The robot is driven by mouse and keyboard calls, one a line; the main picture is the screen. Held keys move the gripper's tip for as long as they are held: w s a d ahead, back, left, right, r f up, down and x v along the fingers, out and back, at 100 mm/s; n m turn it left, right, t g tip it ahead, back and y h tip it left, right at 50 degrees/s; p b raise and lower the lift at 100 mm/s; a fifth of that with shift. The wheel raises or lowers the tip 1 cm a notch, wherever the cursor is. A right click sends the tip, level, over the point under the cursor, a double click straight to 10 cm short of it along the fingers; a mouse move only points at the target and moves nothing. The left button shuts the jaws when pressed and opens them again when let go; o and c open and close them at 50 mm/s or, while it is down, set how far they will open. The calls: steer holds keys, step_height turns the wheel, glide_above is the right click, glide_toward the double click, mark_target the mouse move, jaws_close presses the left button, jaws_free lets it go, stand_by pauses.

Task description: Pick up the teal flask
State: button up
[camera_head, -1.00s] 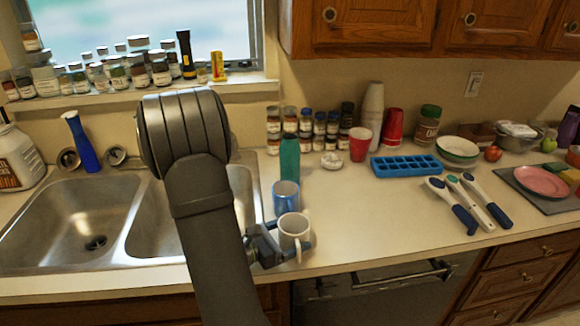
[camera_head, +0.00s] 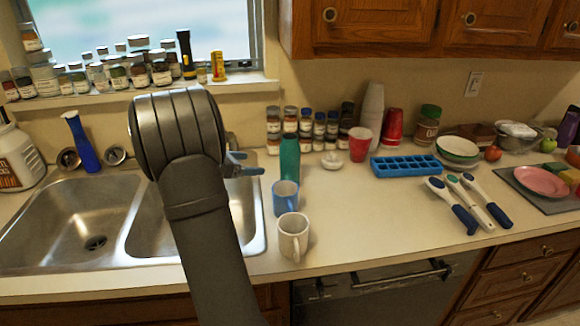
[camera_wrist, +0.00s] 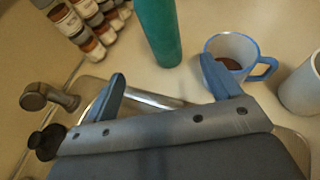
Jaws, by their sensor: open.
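The teal flask (camera_head: 289,158) stands upright on the counter at the right rim of the sink, in front of the spice jars. In the wrist view the flask (camera_wrist: 158,30) rises beyond my open fingers, nearly between them, with its top cut off by the frame. My gripper (camera_head: 250,163) is left of the flask in the head view, apart from it. In the wrist view both blue fingers of my gripper (camera_wrist: 168,88) are spread with nothing between them.
A blue mug (camera_head: 286,198) stands just in front of the flask, and a white mug (camera_head: 293,237) nearer the counter edge. Spice jars (camera_head: 290,122) stand behind. The sink (camera_head: 75,215) lies left. Counter right of the mugs is clear.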

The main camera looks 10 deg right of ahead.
mark_target(282, 165)
steer(key=x, duration=1.1)
steer(key=shift+d+f, duration=0.2)
steer(key=shift+f, duration=0.05)
steer(key=shift+x, duration=2.6)
steer(key=shift+s+f, duration=0.1)
steer(key=shift+s, duration=0.05)
steer(key=c, duration=1.2)
steer(key=shift+o, duration=0.2)
